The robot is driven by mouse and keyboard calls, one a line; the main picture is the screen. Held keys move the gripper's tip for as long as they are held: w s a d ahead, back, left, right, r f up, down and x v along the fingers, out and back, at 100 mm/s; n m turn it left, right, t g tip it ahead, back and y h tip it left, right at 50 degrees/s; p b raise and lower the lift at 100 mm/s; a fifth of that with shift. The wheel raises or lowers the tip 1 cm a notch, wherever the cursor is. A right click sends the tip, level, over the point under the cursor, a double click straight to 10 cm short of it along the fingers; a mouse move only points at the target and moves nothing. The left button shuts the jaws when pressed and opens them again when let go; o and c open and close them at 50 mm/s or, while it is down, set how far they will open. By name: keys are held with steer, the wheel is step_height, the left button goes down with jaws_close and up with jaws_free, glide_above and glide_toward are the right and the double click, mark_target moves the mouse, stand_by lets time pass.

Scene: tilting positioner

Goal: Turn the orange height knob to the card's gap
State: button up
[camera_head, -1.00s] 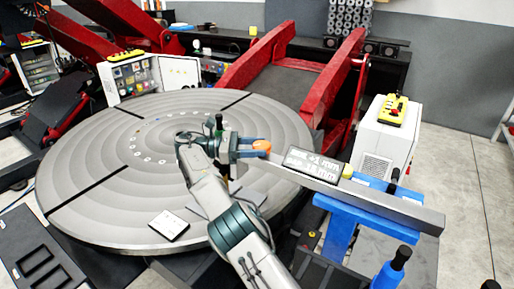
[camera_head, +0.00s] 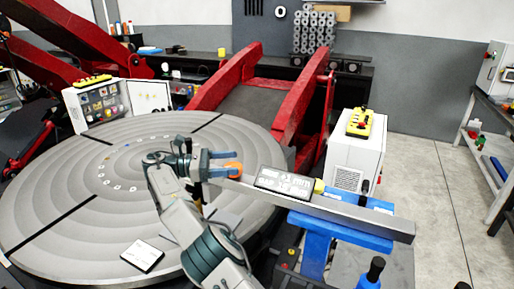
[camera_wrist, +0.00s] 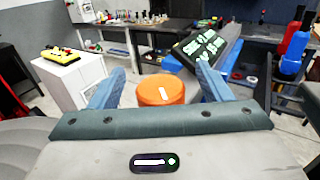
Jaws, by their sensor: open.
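The orange height knob (camera_head: 233,169) sits at the left end of a grey bar over the round table's edge. In the wrist view the knob (camera_wrist: 161,90) has a white mark on top and lies between the blue fingers. My gripper (camera_head: 222,164) is open around the knob, and in the wrist view (camera_wrist: 158,88) a gap shows on both sides of it. A dark display with white text (camera_head: 284,181) stands on the bar to the right of the knob; its text is too blurred to read. A white card (camera_head: 142,255) lies on the round table.
The round grey table (camera_head: 60,195) fills the left. A blue stand (camera_head: 318,240) carries the grey bar (camera_head: 375,222). A white cabinet with a yellow pendant (camera_head: 357,150) and red arms (camera_head: 303,115) stand behind. Open floor lies at the right.

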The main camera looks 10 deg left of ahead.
steer(key=shift+r, duration=0.8)
steer(key=shift+d+b, duration=0.2)
steer(key=shift+b, duration=0.55)
steer(key=shift+d+r+b, duration=0.35)
steer(key=shift+d+b, duration=0.3)
steer(key=shift+b, duration=0.35)
steer(key=d+r+b, duration=0.1)
steer(key=d+r, duration=0.1)
steer(key=d, duration=0.1)
steer(key=d+r+b, duration=0.2)
steer(key=d, duration=0.1)
steer(key=d+r+b, duration=0.1)
steer(key=d+r, duration=0.1)
steer(key=d, duration=0.2)
steer(key=shift+s+r+b, duration=0.25)
steer(key=shift+s+b, duration=0.1)
steer(key=shift+b, duration=0.05)
